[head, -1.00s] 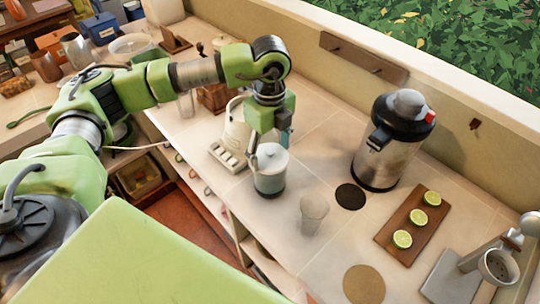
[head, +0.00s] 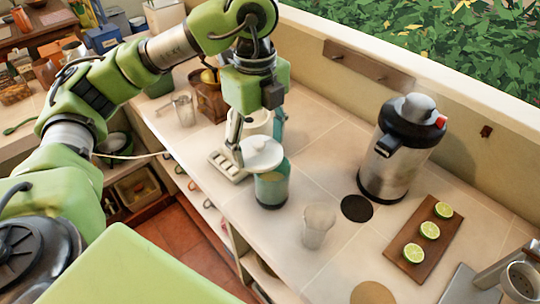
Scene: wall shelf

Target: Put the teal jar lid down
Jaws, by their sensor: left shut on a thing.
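My left gripper (head: 250,140) comes down from above and is shut on the jar lid (head: 263,156), a pale round disc with a small knob. The lid is held just above the teal jar (head: 271,188), tilted and shifted a little to the left of its mouth. Part of the jar's open top shows at its right. The jar stands upright on the pale tiled counter. Whether the lid still touches the jar's rim I cannot tell. My right gripper is not in view.
A clear glass (head: 318,226) stands right of the jar. A dark round coaster (head: 357,208), a steel airpot (head: 397,160) and a board (head: 410,255) with lime halves lie further right. A white appliance (head: 225,166) stands close at left. Counter (head: 325,150) behind the jar is bare.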

